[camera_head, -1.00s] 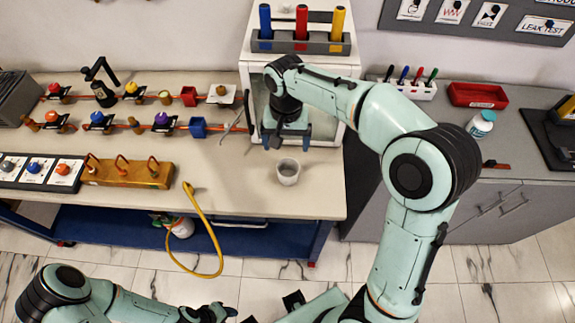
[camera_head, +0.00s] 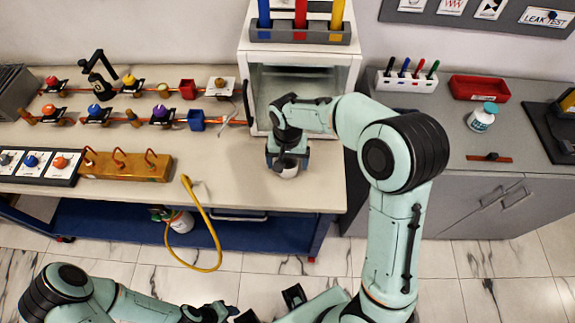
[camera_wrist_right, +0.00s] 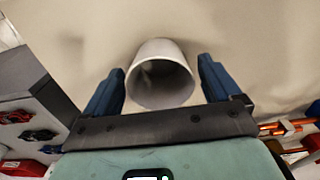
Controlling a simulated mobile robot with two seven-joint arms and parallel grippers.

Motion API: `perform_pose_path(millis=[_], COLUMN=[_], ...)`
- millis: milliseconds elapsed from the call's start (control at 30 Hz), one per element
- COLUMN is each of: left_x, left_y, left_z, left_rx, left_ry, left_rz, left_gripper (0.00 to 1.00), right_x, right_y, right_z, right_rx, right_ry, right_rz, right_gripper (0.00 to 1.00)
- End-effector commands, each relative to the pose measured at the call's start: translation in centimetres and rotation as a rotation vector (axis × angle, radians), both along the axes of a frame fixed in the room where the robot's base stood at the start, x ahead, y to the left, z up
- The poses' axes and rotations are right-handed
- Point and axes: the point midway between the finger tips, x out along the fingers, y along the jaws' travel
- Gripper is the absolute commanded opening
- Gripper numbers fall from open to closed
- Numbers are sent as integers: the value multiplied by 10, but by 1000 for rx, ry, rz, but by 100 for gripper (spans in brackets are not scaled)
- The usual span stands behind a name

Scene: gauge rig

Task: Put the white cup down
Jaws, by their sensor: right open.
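The white cup (camera_head: 287,171) stands on the beige bench top near its right end. My right gripper (camera_head: 288,158) is over it in the head view and hides part of it. In the right wrist view the cup (camera_wrist_right: 160,78) sits between the two blue fingers of my right gripper (camera_wrist_right: 160,85). The fingers are open, with a gap visible on each side of the cup. My left gripper (camera_head: 208,313) shows only in part at the bottom edge of the head view; its fingers are not clear.
A white cabinet with a glass front (camera_head: 305,85) stands behind the cup. Left of it is a pipe rig with coloured valves (camera_head: 160,112) and a brass manifold (camera_head: 125,168). A yellow hose (camera_head: 208,225) hangs over the front edge. Bare bench (camera_head: 235,170) lies left of the cup.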

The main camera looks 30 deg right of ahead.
Motion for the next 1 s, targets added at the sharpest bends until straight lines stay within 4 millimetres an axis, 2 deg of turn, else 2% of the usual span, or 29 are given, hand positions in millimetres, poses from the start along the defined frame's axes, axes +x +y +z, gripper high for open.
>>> perform_pose_path(millis=[100,133,300,367,400,733,867,1000], left_x=[0,0,0,0,0,1,2,4], left_y=[0,0,0,0,0,0,0,0], left_z=[0,0,0,0,0,1,3,8], left_rx=[0,0,0,0,0,0,0,-1], left_ry=[0,0,0,0,0,-1,-2,-5], left_rz=[0,0,0,0,0,0,0,0], left_gripper=[43,43,43,43,43,43,43,43], right_x=[0,0,0,0,0,1,1,2], right_y=[0,0,0,0,0,0,0,0], right_z=[0,0,1,1,1,9,25,55], right_rx=[0,0,0,0,0,0,0,1], right_ry=[0,0,0,0,0,-1,-4,-6], right_rz=[0,0,0,0,0,0,0,0], right_gripper=[90,87,35,35,30,30,30,30])
